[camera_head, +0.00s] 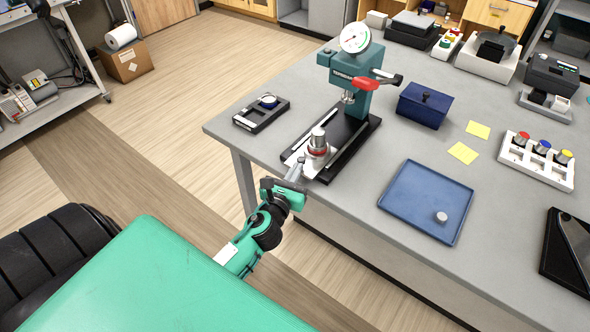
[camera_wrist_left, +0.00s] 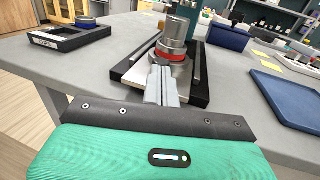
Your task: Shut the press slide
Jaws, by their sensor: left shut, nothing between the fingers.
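The teal press (camera_head: 347,75) with a round dial and a red lever stands near the table's left edge. Its black base (camera_head: 352,143) has two rails running toward the table's front edge. The press slide (camera_head: 315,165), a pale plate bearing a metal cylinder (camera_head: 318,138) with a red ring, sits at the front end of the rails, out from under the press head. In the left wrist view the slide plate (camera_wrist_left: 137,76) shows between the rails. My left gripper (camera_head: 298,168) is shut and empty, its fingertips (camera_wrist_left: 163,72) right at the slide's front; contact cannot be told.
A blue tray (camera_head: 396,215) with a small metal piece lies right of the press. A dark blue box (camera_head: 424,105) stands behind it. A small black holder (camera_head: 261,113) sits to the left. Yellow notes (camera_head: 463,153) lie flat on the grey table (camera_head: 350,225).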

